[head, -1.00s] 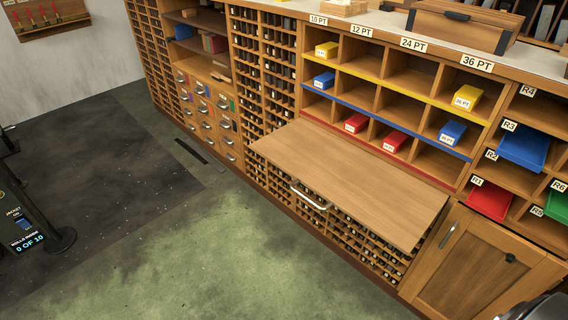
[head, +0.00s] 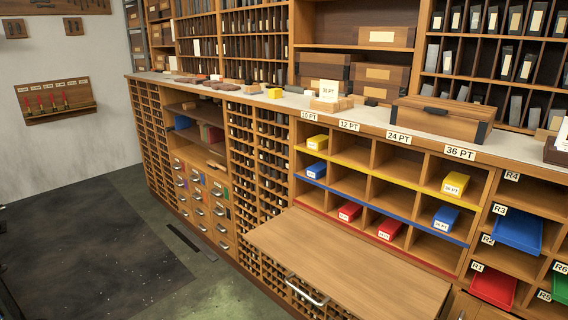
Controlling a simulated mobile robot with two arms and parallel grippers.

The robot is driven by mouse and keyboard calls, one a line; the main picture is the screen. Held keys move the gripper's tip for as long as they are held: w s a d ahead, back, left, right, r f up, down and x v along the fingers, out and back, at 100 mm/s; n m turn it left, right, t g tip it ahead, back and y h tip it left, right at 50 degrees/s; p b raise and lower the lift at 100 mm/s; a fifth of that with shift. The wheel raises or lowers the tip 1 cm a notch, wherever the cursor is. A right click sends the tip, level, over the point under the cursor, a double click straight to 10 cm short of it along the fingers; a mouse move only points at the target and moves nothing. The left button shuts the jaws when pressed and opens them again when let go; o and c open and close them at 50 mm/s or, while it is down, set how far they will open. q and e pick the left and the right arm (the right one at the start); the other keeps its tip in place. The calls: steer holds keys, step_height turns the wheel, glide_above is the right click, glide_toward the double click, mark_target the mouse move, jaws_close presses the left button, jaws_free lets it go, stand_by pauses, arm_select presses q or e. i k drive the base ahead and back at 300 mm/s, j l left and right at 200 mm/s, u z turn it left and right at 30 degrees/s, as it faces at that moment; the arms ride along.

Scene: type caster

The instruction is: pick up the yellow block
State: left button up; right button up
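Three yellow blocks are in view. One yellow block with a white label (head: 317,142) sits in the top-row cubby under the 10 PT sign. A second labelled yellow block (head: 455,184) sits in the top-row cubby under the 36 PT sign. A smaller yellow block (head: 275,93) rests on the pale countertop (head: 230,95), left of a small wooden block with a card. Neither of my grippers shows in the head view.
Blue blocks (head: 445,218) and red blocks (head: 389,230) sit in the lower cubbies. A wooden board (head: 340,262) juts out below them. Wooden boxes (head: 440,117) stand on the countertop. The dark floor (head: 90,250) at the left looks clear.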

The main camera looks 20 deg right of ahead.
mark_target(276, 93)
steer(key=i+z, duration=0.1)
steer(key=z, duration=1)
steer(key=i+j+z, duration=0.15)
steer(key=j+z, duration=0.25)
steer(key=j, duration=0.15)
steer(key=i+j+z, duration=0.1)
steer(key=j+z, duration=0.25)
steer(key=j, duration=0.2)
steer(key=j+z, duration=0.4)
steer(key=j, duration=0.2)
steer(key=j+z, duration=0.4)
steer(key=j, duration=0.2)
